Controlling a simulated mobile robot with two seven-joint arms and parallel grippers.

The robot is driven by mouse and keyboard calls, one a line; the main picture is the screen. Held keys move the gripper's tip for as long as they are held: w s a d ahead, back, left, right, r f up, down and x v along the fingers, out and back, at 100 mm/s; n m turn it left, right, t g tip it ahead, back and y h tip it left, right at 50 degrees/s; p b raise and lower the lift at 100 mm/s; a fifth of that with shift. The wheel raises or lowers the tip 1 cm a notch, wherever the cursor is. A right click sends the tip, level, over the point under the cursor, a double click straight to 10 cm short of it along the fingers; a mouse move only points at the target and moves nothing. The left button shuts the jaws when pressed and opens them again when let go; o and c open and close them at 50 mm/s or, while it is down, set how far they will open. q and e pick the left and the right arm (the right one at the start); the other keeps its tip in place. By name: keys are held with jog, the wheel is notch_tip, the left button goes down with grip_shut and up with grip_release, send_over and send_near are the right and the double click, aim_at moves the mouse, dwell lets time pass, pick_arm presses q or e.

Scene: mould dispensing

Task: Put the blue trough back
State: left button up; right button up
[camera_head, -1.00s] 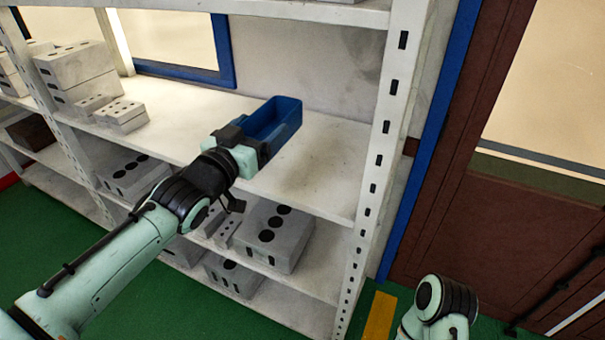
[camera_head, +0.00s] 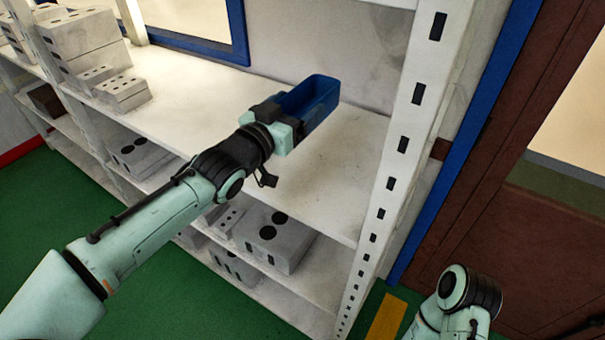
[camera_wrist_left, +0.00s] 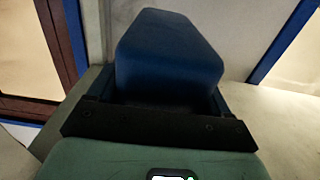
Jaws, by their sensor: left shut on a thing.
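The blue trough (camera_head: 318,104) is an open, long box at the shelf's upper board (camera_head: 330,165) in the head view. My left gripper (camera_head: 283,116) is shut on the trough's near end and holds it over the board. I cannot tell whether its underside touches the board. In the left wrist view the trough (camera_wrist_left: 168,58) fills the middle, beyond the dark jaws (camera_wrist_left: 160,122) of the gripper. The gripper hides its near end. My right arm shows at the bottom right of the head view, but its gripper is not visible.
A white slotted post (camera_head: 404,145) stands right of the trough. Grey blocks (camera_head: 122,92) sit on the board at the left, and more blocks (camera_head: 268,238) sit on the shelf below. The board between the left blocks and trough is clear.

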pick_arm(q)
notch_tip(320, 180, down, 12)
jog(key=shift+r+b, duration=0.1)
jog(key=shift+b, duration=1.15)
jog(key=shift+f, duration=2.35)
pick_arm(e)
jog(key=shift+s+f, duration=0.25)
jog(key=shift+f, duration=0.4)
jog(key=shift+s+f, duration=0.2)
jog(key=shift+f, duration=0.45)
jog(key=shift+s+f, duration=0.25)
jog(key=shift+f, duration=0.4)
pick_arm(q)
jog(key=shift+f+b, duration=0.1)
jog(key=shift+b, duration=0.25)
pick_arm(e)
jog(key=shift+f, duration=0.1)
pick_arm(q)
jog(key=o, duration=0.7)
jog(key=shift+f, duration=0.15)
jog(key=o, duration=0.3)
